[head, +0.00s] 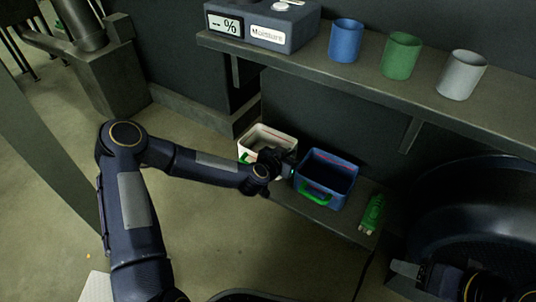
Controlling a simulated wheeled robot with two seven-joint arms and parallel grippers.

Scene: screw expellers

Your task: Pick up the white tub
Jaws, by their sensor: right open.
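The white tub (267,131) stands at the left end of the low shelf, open at the top, with a green part at its front. My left arm reaches in from the left, and my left gripper (284,168) is at the tub's front right side, covering part of it. Its fingers are dark and small there, so I cannot tell whether they are open, shut or touching the tub. My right gripper (406,269) is open at the bottom right, well away from the tub.
A blue tub (337,203) with a green handle stands close to the right of the white one. A green object (372,213) lies further right. A large dark basin (475,195) is at the right. Above runs a shelf (300,70) with a moisture meter (265,24) and three cups (401,55).

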